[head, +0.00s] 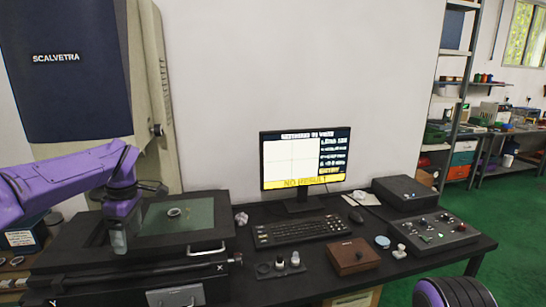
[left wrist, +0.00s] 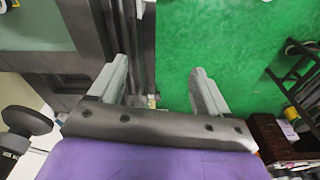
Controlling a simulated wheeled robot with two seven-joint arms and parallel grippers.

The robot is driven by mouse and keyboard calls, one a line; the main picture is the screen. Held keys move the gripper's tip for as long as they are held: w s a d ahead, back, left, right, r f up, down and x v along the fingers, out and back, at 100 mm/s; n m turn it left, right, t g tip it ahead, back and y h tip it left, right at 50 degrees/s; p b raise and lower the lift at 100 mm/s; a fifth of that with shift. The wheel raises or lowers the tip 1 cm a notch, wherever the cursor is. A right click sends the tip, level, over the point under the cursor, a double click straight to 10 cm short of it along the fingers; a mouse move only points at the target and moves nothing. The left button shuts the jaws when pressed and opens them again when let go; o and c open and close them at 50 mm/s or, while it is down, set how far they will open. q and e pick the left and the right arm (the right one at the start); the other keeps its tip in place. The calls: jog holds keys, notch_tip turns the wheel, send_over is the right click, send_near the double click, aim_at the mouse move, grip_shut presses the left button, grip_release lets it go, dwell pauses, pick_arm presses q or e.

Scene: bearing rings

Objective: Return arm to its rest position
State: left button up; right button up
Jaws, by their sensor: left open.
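My left arm is purple and comes in from the left in the head view. Its gripper (head: 118,240) hangs pointing down at the left part of the dark measuring stage (head: 62,258), beside the greenish glass plate (head: 200,215). In the left wrist view the two grey fingers (left wrist: 160,88) stand wide apart with nothing between them. A small metal bearing ring (head: 174,212) lies on the glass plate, to the right of the gripper and apart from it. My right gripper is not in view; a purple and black part shows at the bottom right edge.
The tall measuring machine (head: 65,75) stands behind the stage. On the black desk are a monitor (head: 305,158) reading "NO RESULT", a keyboard (head: 302,231), a brown box (head: 351,256), small cylinders (head: 280,263) and a control panel (head: 436,233). Green floor (head: 372,292) is open at the right.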

pick_arm(q)
jog(key=a+f+n+t+y, duration=0.2)
jog(key=a+f+n+y, duration=0.2)
jog(key=a+f+y, duration=0.3)
jog(key=s+d+f+m+t+y, duration=0.1)
jog(key=s+d+f+m+t, duration=0.25)
jog(key=f, duration=0.55)
jog(key=s+d+f+m+t, duration=0.2)
jog(key=f+m, duration=0.2)
jog(key=f, duration=0.5)
jog(key=s+d+f+m+g+h, duration=0.1)
jog(key=s+f, duration=0.4)
jog(key=s, duration=0.6)
jog(key=s+d+f+m+g+h+b, duration=0.1)
jog(key=s+d+f+m+g+h, duration=0.1)
jog(key=s+f, duration=0.4)
jog(key=s+d+f+m+g+h+b, duration=0.1)
jog(key=s+d+f+m+h, duration=0.2)
jog(key=s, duration=1.2)
notch_tip(320, 180, down, 3)
jog(key=m, duration=0.2)
jog(key=shift+s+d+m, duration=0.3)
jog(key=shift+d+m, duration=0.05)
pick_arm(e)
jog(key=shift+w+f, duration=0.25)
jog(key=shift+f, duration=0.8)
